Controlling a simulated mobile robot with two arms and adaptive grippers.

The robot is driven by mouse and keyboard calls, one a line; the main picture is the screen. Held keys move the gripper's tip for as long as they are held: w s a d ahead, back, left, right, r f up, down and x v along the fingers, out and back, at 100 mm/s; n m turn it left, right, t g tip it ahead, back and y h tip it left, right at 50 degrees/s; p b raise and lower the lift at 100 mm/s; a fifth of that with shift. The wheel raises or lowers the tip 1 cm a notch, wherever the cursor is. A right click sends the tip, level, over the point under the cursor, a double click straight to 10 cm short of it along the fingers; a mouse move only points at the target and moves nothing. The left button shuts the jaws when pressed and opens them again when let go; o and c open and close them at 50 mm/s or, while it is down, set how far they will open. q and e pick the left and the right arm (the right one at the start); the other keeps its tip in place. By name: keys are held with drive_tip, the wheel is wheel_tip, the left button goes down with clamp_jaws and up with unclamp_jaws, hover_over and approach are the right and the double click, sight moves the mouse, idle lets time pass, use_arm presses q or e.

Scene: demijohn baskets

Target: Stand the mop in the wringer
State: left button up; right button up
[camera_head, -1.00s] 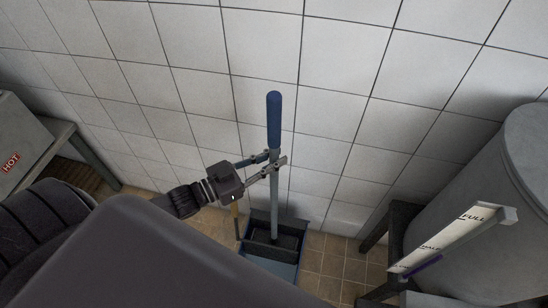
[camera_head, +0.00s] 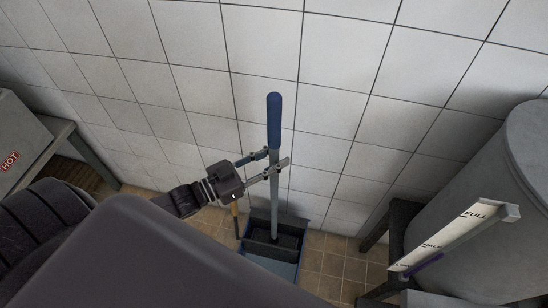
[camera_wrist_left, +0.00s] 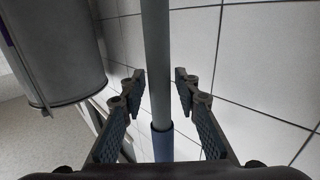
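The mop shows as an upright grey pole with a blue grip (camera_head: 274,120). Its lower end goes down into the dark wringer (camera_head: 287,241) on the blue bucket (camera_head: 268,266); the mop head is hidden inside. My left gripper (camera_head: 277,156) is at the pole just below the grip, with a finger on each side. In the left wrist view the pole (camera_wrist_left: 157,60) passes between the spread fingers (camera_wrist_left: 160,79), with a clear gap at the right finger. The left gripper is open around the pole. My right gripper is not in view.
A tiled wall (camera_head: 330,70) stands close behind the mop. A large grey tank (camera_head: 490,180) with a level gauge (camera_head: 455,238) is on a stand at right. A grey box marked HOT (camera_head: 14,140) is at left. Brown floor tiles (camera_head: 325,264) lie around the bucket.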

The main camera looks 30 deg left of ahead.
use_arm(q)
drive_tip(key=shift+o, duration=0.5)
drive_tip(key=shift+s+f, duration=0.1)
drive_tip(key=shift+f, duration=0.25)
drive_tip(key=v, duration=1.2)
drive_tip(key=shift+r, duration=0.2)
